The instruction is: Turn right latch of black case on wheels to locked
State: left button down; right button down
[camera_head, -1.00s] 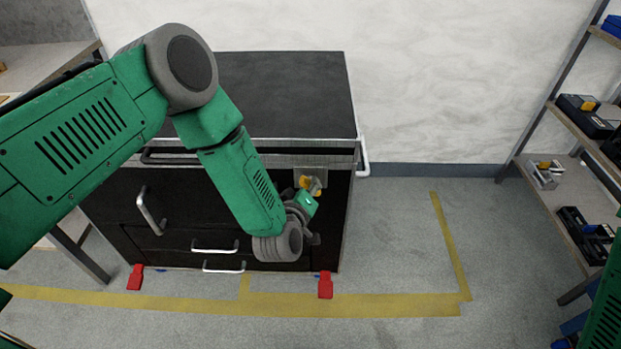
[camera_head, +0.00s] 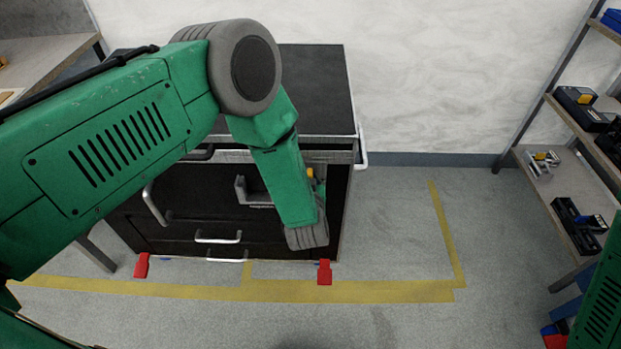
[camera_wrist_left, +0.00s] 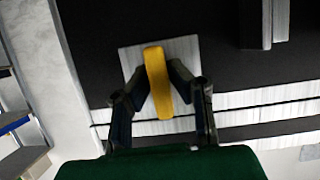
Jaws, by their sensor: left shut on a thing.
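The black case on wheels (camera_head: 180,235) stands against the wall, with a dark top and drawers. Its right latch (camera_head: 310,173) is mostly hidden behind my left forearm in the head view; only a bit of yellow shows. In the left wrist view the yellow latch (camera_wrist_left: 157,105) stands out from a pale square metal plate (camera_wrist_left: 185,48) and runs nearly up and down, slightly tilted. My left gripper (camera_wrist_left: 161,76) has one finger on each side of the latch and is shut on it. My right gripper is out of view.
A grey metal handle (camera_head: 247,192) sticks out left of my left forearm. Red wheel pedals (camera_head: 324,272) show at the case's foot. Shelves with tools (camera_head: 570,175) stand at the right, a table (camera_head: 40,60) at the left. Floor in front is free.

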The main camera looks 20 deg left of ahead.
pick_arm(q)
jog(key=shift+s+d+f, duration=0.15)
jog(key=shift+s+f, duration=0.05)
jog(key=shift+f, duration=0.05)
dwell(0.3)
jog(key=c, duration=1.5)
grip_release()
jog(key=shift+c, duration=0.2)
jog(key=shift+w, duration=0.2)
jog(key=shift+r, duration=0.1)
jog(key=v, duration=1.2)
jog(key=shift+w+d, duration=0.1)
